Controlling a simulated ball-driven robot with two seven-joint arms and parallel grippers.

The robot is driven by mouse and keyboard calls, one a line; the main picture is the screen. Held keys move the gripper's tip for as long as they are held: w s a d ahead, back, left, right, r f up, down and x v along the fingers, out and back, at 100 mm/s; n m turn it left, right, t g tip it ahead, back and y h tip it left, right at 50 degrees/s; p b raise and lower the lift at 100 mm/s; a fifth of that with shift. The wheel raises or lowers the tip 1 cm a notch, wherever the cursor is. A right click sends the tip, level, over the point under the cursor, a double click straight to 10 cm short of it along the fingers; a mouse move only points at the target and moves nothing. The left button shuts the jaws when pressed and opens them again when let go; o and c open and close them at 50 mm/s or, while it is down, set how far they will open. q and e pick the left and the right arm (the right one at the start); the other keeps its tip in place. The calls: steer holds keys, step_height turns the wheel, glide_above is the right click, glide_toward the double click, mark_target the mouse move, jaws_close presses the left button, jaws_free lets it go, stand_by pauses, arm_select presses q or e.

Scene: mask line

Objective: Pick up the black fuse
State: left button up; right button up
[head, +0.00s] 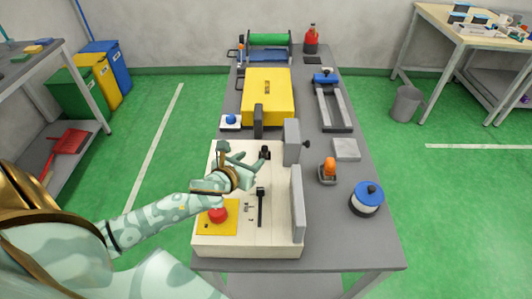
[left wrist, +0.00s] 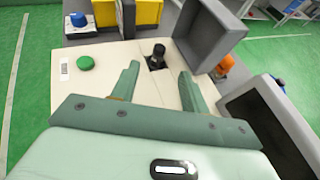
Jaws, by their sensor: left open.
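A small black piece (head: 265,152), which looks like the black fuse, stands at the back of the cream machine panel (head: 230,248). In the left wrist view the same black fuse (left wrist: 157,56) stands upright in a dark slot, ahead of and between my fingertips. My left gripper (head: 247,161) is open and empty over the panel, just left of the fuse. In the left wrist view its two green fingers (left wrist: 159,72) are spread wide, apart from the fuse. My right gripper is not in view.
A grey box (head: 291,141) stands close right of the fuse. A grey upright plate (head: 297,204) edges the panel's right side. A red button (head: 218,214) on a yellow plate and a black lever (head: 261,205) are nearer. A yellow block (head: 268,92) stands behind.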

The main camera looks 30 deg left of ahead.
mark_target(263, 152)
arm_select(q)
steer(key=b+x, duration=0.1)
steer(key=x, duration=0.4)
steer(key=shift+w+f, duration=0.2)
steer(key=shift+f, duration=0.05)
steer(key=shift+w, duration=0.15)
steer(key=b+x, duration=0.1)
steer(key=x, duration=0.1)
steer(key=b+x, duration=0.1)
steer(key=x, duration=0.1)
steer(key=shift+w+a+f, duration=0.1)
steer(key=shift+w+f, duration=0.05)
steer(key=shift+f, duration=0.4)
steer(key=shift+w, duration=0.25)
steer(key=shift+s, duration=0.1)
jaws_close()
